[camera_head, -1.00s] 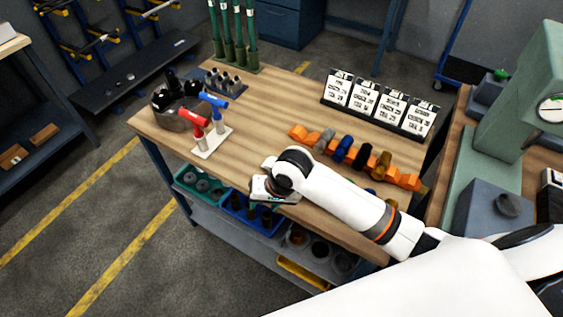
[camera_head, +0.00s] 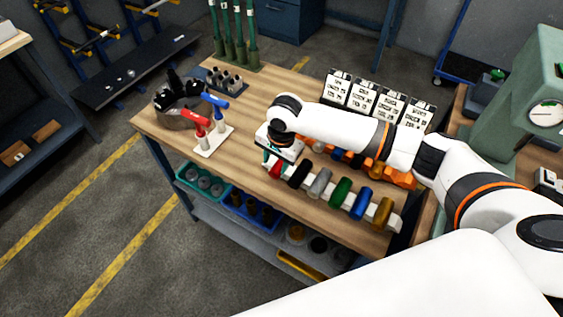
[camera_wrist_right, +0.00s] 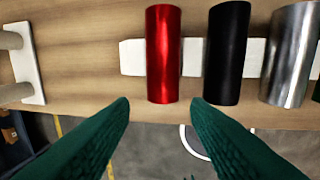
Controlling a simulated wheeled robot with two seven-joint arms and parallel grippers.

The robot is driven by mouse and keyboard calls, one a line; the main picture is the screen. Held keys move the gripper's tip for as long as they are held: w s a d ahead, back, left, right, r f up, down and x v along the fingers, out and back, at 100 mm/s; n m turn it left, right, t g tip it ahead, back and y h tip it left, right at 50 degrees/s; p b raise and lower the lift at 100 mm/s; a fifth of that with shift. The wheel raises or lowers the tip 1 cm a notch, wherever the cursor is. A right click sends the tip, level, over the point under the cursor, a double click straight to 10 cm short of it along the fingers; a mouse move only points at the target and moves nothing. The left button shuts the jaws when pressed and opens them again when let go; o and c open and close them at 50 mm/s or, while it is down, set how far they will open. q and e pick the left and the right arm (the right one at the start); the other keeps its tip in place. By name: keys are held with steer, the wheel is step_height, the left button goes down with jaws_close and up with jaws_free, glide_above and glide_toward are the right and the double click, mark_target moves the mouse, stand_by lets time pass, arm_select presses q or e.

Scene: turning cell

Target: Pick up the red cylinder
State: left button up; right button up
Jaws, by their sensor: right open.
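The red cylinder (camera_wrist_right: 164,55) lies at the left end of a row on a white holder (camera_wrist_right: 131,57), beside a black cylinder (camera_wrist_right: 227,54). In the head view the red cylinder (camera_head: 276,171) is partly hidden by my right gripper (camera_head: 268,158). The right gripper's green fingers (camera_wrist_right: 160,102) are open and empty. In the wrist view their tips are just below the red cylinder's near end, one toward each side of it. My left gripper is not in view.
Silver (camera_head: 320,183), green (camera_head: 341,192), blue (camera_head: 360,203) and brass (camera_head: 381,212) cylinders continue the row. A white stand (camera_head: 211,145) with red and blue handled tools is to the left. Orange pieces (camera_head: 398,177) lie behind the row.

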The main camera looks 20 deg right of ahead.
mark_target(275, 172)
steer(key=f+p, duration=0.1)
steer(key=f, duration=0.3)
steer(key=shift+a+f+p, duration=0.15)
steer(key=shift+a+p, duration=0.05)
steer(key=shift+p, duration=0.1)
steer(key=shift+f, duration=0.55)
steer(key=shift+w, duration=0.1)
jaws_close()
